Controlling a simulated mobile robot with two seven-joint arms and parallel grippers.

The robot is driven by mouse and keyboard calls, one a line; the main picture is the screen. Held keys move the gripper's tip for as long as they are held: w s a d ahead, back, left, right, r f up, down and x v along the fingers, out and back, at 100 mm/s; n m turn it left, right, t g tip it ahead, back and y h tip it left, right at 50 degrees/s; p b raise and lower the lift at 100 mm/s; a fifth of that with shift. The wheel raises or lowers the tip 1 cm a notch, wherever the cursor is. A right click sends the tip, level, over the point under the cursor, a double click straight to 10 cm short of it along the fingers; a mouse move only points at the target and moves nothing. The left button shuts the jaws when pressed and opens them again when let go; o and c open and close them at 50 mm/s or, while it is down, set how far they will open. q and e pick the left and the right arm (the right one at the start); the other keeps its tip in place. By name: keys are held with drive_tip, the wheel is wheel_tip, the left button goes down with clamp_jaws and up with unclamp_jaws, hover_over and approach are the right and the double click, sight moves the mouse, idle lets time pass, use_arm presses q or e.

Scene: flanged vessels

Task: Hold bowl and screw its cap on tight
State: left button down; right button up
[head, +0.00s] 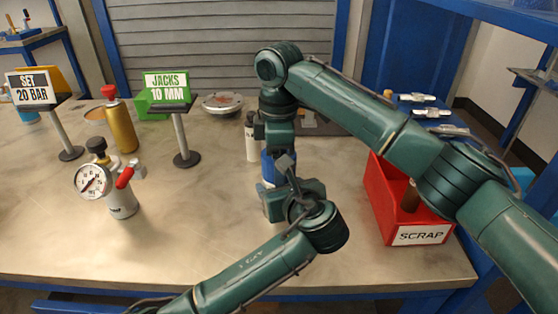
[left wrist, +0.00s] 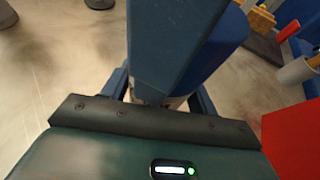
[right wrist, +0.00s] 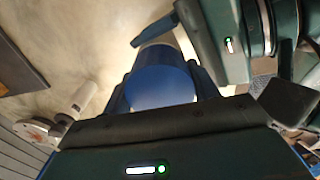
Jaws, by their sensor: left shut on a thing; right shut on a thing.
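A blue cap (head: 268,167) shows upright in the head view, partly hidden behind my arms. My right gripper (head: 278,150) comes down from above and is shut on it. In the right wrist view the round blue cap (right wrist: 160,85) fills the space between the fingers. My left gripper (head: 273,192) is lower, just beneath, and is shut on the bowl, which is mostly hidden. In the left wrist view a small pale part of the bowl (left wrist: 172,102) shows between the fingers, under the blue body. Whether cap and bowl are fully seated cannot be seen.
A pressure gauge device (head: 94,182) with a red handle, a gold bottle (head: 121,125) and two sign stands stand left. A white bottle (head: 251,140) is close behind the cap. A red scrap bin (head: 385,205) stands right. The front-left bench (head: 60,245) is clear.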

drive_tip(key=o, duration=1.1)
drive_tip(key=shift+s, duration=0.1)
drive_tip(key=shift+r, duration=2.35)
drive_tip(key=shift+c, duration=1.2)
wheel_tip(320, 180, up, 2)
drive_tip(key=m, duration=0.2)
drive_tip(key=shift+a+r+m, duration=0.1)
drive_tip(key=shift+m, duration=0.3)
drive_tip(key=shift+r+m, duration=0.6)
drive_tip(key=shift+m, duration=0.5)
